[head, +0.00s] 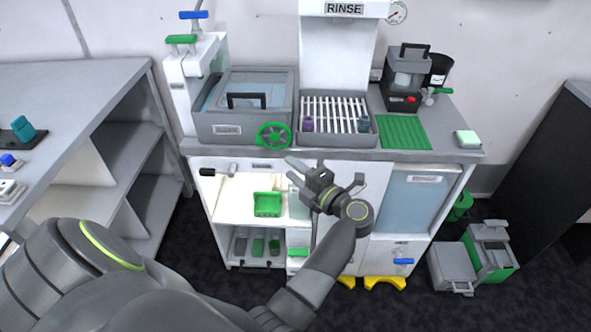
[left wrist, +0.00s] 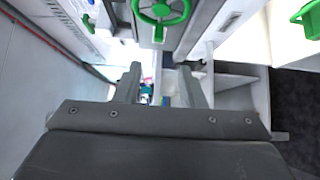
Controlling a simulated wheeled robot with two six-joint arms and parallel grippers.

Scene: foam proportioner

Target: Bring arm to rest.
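My left arm (head: 325,262) comes in from the lower left and reaches up in front of the counter unit in the head view. My left gripper (head: 295,178) is held in front of the unit's open upper compartment, below the green handwheel. Its fingers point left. In the left wrist view the left gripper (left wrist: 160,85) shows two fingers standing apart, with nothing between them. My right gripper is in neither view.
The green handwheel (head: 274,135) sticks out from the grey basin (head: 215,125); it also shows in the left wrist view (left wrist: 160,12). A green basket (head: 267,204) stands in the open compartment. A grey shelf (head: 100,160) is left. Grey-green boxes (head: 455,268) lie on the dark floor.

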